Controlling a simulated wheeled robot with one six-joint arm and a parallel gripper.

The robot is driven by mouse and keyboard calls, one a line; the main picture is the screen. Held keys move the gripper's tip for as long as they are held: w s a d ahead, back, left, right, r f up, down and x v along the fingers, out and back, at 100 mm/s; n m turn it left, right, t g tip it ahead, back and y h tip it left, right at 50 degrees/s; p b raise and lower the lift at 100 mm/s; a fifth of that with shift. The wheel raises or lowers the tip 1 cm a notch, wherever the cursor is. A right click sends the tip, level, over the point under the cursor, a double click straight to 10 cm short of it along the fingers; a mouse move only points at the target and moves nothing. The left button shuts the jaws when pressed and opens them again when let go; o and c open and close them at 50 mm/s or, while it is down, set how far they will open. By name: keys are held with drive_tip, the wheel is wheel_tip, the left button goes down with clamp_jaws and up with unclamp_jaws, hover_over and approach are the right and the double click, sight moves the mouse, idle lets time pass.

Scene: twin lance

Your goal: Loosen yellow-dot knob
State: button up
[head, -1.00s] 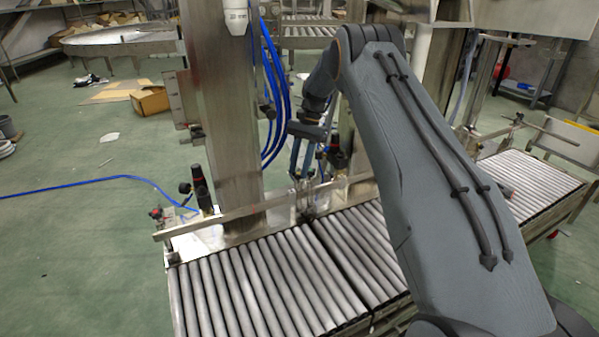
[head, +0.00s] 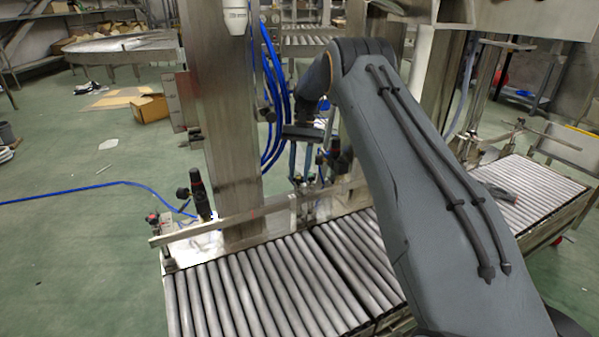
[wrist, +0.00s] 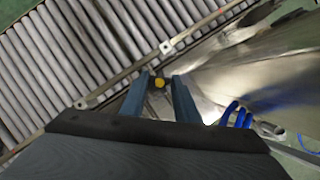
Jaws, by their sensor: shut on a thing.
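The yellow-dot knob (wrist: 159,82) shows in the wrist view as a small dark knob with a bright yellow face. It sits beside the metal rail, between the tips of my two blue fingers. My gripper (wrist: 162,80) is shut on it. In the head view my gripper (head: 302,176) points down by the guide rail, behind the rollers. The knob cannot be made out there among the fingers and fittings.
The guide rail (head: 250,212) runs along the roller conveyor (head: 262,285). A steel column (head: 222,130) and blue hoses (head: 273,110) stand left of my gripper. Green floor lies open at left.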

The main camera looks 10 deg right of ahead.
drive_tip(key=shift+w, duration=0.1)
drive_tip(key=o, duration=1)
drive_tip(key=shift+o, duration=0.2)
drive_tip(key=v, duration=0.7)
drive_tip(key=shift+r, duration=0.35)
drive_tip(key=shift+d, duration=0.1)
